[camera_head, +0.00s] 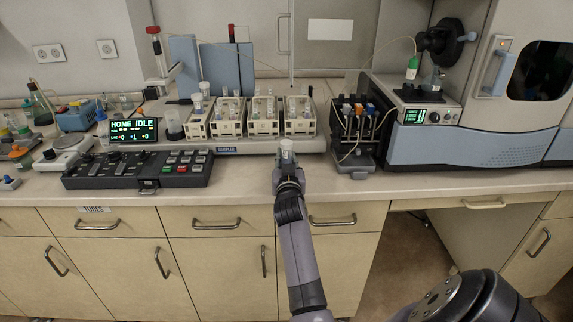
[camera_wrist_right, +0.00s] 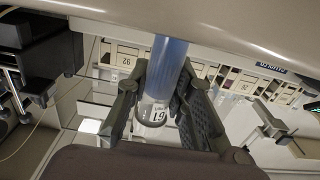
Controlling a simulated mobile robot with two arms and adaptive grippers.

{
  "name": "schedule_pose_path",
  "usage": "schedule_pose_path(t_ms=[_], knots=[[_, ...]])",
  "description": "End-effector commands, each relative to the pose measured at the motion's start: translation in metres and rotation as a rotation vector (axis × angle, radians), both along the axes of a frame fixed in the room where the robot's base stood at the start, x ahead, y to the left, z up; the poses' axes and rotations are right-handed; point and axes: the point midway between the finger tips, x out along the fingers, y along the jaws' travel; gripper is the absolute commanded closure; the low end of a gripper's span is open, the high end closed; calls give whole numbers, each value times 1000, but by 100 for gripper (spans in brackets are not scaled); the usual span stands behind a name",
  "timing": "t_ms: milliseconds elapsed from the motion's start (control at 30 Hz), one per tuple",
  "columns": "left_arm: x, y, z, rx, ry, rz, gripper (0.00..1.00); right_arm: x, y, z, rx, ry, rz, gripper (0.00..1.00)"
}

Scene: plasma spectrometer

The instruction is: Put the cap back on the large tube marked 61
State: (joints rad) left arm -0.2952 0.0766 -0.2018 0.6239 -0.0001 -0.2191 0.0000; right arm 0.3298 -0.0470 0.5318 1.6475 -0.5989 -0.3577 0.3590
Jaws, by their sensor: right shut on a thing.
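My right gripper (camera_head: 288,176) is at the front of the bench, before the sampler racks. In the right wrist view the gripper (camera_wrist_right: 162,85) is shut on the large tube marked 61 (camera_wrist_right: 156,108). The tube is translucent with a bluish part and a white label reading 61. In the head view a pale top of the tube (camera_head: 287,148) shows above the fingers. Whether its mouth is open or covered is too small to tell. I cannot make out the tube's cap. My left gripper is not in view.
White racks (camera_head: 265,118) with small tubes stand on the sampler behind the gripper. A black control panel (camera_head: 138,170) lies to the left, and a dark rack with coloured tops (camera_head: 357,125) stands to the right. The bench front edge (camera_head: 225,188) is clear.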

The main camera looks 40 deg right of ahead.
Motion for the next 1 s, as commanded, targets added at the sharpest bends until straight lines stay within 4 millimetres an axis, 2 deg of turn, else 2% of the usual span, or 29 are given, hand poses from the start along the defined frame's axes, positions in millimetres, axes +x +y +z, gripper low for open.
schedule_pose_path(t_ms=[167, 367, 467, 800, 1000], knots=[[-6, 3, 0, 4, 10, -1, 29, 0, 0, 4, -1, -2, 0, 100], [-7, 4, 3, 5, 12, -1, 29, 0, -1, 26, -4, -3, -1, 100], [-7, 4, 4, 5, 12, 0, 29, 0, -1, 46, -4, -6, -1, 100], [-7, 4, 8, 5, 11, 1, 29, 0, 0, 130, -2, -6, -1, 100], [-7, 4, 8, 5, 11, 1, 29, 0, 0, 170, -2, -4, 0, 100]])
